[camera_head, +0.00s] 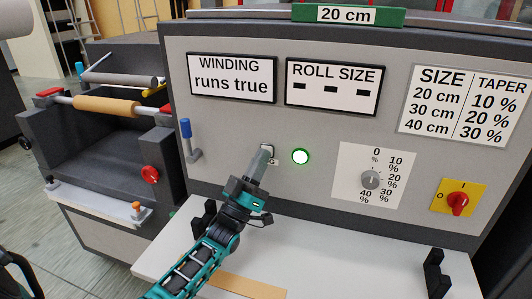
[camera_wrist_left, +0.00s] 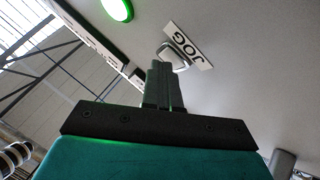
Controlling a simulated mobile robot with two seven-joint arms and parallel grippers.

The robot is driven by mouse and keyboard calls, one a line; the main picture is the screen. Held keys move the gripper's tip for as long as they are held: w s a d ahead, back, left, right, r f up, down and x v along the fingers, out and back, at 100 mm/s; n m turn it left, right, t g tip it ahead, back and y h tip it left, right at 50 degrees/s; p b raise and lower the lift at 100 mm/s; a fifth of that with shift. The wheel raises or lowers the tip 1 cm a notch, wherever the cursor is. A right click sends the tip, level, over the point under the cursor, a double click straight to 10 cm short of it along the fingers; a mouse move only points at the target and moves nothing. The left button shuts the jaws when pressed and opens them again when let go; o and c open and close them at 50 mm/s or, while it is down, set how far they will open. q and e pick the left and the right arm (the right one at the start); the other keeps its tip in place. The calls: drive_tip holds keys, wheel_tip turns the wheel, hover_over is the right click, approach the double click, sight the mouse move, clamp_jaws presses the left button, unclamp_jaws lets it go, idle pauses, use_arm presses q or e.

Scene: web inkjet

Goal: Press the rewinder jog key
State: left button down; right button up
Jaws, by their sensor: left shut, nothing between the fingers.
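My left gripper (camera_head: 265,152) is shut and empty. Its fingertips are at the key. They overlap the key's near edge in the left wrist view (camera_wrist_left: 163,66); I cannot tell whether they touch it. My right gripper does not show.
A lit green lamp (camera_head: 300,156) is just right of the key. A taper dial (camera_head: 370,180) and a red switch (camera_head: 457,203) are further right. A blue-handled lever (camera_head: 187,137) is to the left. A white shelf (camera_head: 330,262) juts out below the panel.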

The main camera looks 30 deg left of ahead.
use_arm(q)
drive_tip(key=shift+s, duration=0.1)
drive_tip(key=shift+s+d+p, duration=0.2)
drive_tip(key=shift+s+p, duration=0.35)
drive_tip(key=shift+s, duration=0.15)
drive_tip(key=shift+y, duration=0.3)
drive_tip(key=s+p, duration=0.1)
drive_tip(key=s, duration=0.1)
drive_tip(key=s+d+p, duration=0.1)
drive_tip(key=s, duration=0.2)
drive_tip(key=shift+d+p, duration=0.1)
drive_tip(key=shift+p, duration=0.25)
idle(0.5)
